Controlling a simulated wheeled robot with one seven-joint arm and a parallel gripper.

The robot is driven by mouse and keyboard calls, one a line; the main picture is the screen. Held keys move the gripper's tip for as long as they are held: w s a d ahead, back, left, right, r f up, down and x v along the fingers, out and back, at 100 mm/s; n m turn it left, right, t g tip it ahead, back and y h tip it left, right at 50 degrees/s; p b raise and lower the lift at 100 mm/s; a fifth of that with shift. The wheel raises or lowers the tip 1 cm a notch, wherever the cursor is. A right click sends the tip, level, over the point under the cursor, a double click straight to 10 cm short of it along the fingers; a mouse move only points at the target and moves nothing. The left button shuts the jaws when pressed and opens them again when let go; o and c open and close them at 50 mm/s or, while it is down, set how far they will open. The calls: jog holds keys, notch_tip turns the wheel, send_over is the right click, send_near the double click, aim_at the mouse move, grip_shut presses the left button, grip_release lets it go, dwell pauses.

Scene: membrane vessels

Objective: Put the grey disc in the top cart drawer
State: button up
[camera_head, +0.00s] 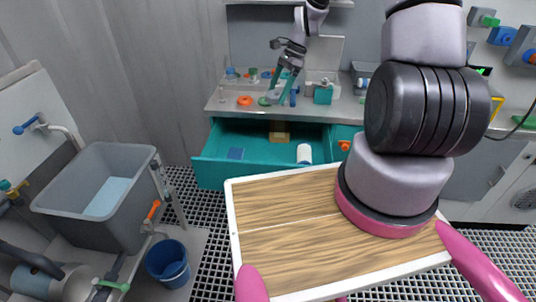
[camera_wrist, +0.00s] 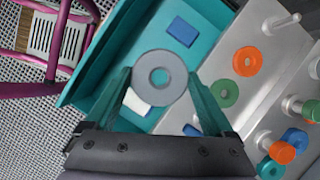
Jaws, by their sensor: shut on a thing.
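The grey disc (camera_wrist: 142,77), a flat ring with a round hole, is between the two green fingers of my gripper (camera_wrist: 160,80) in the wrist view. The gripper is shut on its sides. In the head view my gripper (camera_head: 283,92) is over the front of the counter, behind the open drawer; the disc is too small to make out there. The teal cart drawer (camera_head: 211,172) is pulled open below the counter. In the wrist view the disc overlaps the drawer (camera_wrist: 118,45) in the picture.
The drawer holds a blue block (camera_head: 236,153), a brown block (camera_head: 279,136) and a white cylinder (camera_head: 304,153). An orange ring (camera_head: 245,101) and a green ring (camera_wrist: 224,93) lie on the counter, near several pegs. My wood-topped tray and arm fill the foreground.

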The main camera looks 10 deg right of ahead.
aim_at(274, 158)
jog(key=m, duration=0.1)
jog(key=m+t, duration=0.1)
jog(key=m, duration=0.1)
jog(key=shift+r, duration=0.3)
jog(key=m+t, duration=0.1)
jog(key=m, duration=0.3)
jog(key=shift+d+r+t, duration=0.2)
jog(key=shift+t, duration=0.2)
jog(key=shift+d+m, duration=0.1)
jog(key=shift+m, duration=0.4)
jog(key=shift+f+t, duration=0.3)
jog(key=shift+f, duration=0.1)
notch_tip(274, 158, down, 27)
jog(key=shift+d+f, duration=0.1)
jog(key=shift+f, duration=0.1)
jog(key=o, duration=1.1)
jog(key=shift+o, duration=0.2)
